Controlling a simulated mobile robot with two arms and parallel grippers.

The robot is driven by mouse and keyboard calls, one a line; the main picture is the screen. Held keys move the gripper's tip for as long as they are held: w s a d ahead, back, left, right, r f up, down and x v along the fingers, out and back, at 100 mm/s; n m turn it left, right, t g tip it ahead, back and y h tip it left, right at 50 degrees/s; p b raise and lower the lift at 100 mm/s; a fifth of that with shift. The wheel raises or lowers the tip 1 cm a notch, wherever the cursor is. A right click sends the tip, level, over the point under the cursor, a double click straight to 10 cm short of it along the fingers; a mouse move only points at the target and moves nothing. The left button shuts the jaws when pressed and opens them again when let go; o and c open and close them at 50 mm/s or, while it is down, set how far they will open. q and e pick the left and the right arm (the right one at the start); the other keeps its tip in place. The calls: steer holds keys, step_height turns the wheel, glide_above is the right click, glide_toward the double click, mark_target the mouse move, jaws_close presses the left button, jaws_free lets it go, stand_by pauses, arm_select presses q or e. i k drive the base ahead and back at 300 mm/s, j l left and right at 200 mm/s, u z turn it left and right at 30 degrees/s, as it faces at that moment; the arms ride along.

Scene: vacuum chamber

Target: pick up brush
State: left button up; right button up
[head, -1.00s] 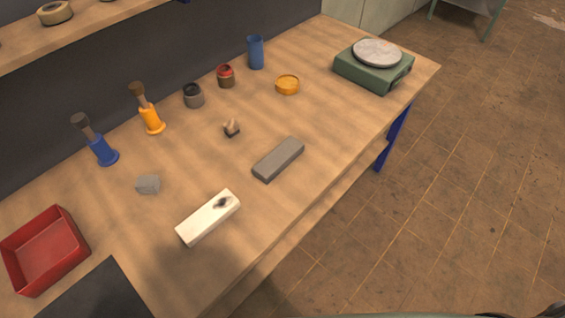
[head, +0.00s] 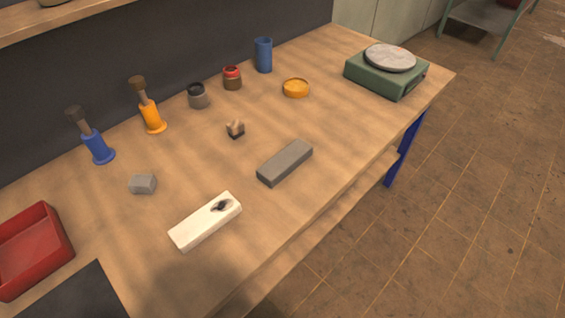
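Two brush-like things stand upright and slightly tilted at the back left of the wooden bench. One has a blue body (head: 97,148) with a grey-brown top, and the other has an orange body (head: 152,118) with a brown top. A small piece with a light wooden top and dark base (head: 235,129) stands mid-bench. I cannot tell for certain which of these is the brush. Neither of my grippers is in view.
The bench (head: 330,120) also holds a red tray (head: 62,232), a white block (head: 190,228), a grey bar (head: 286,162), a grey lump (head: 143,184), small pots, a blue cup (head: 264,55) and a green turntable-like device (head: 385,80). Floor (head: 440,220) at right is clear.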

mark_target(235, 129)
steer(key=l+u, duration=0.2)
steer(key=u, duration=0.2)
steer(key=i+l+u, duration=0.1)
steer(key=l+u, duration=0.4)
steer(key=u, duration=0.35)
steer(key=l+u, duration=0.1)
steer(key=l, duration=0.45)
steer(key=k+l, duration=0.15)
steer(key=l, duration=0.35)
steer(key=l+u, duration=0.15)
steer(key=l, duration=0.4)
steer(key=k, duration=0.05)
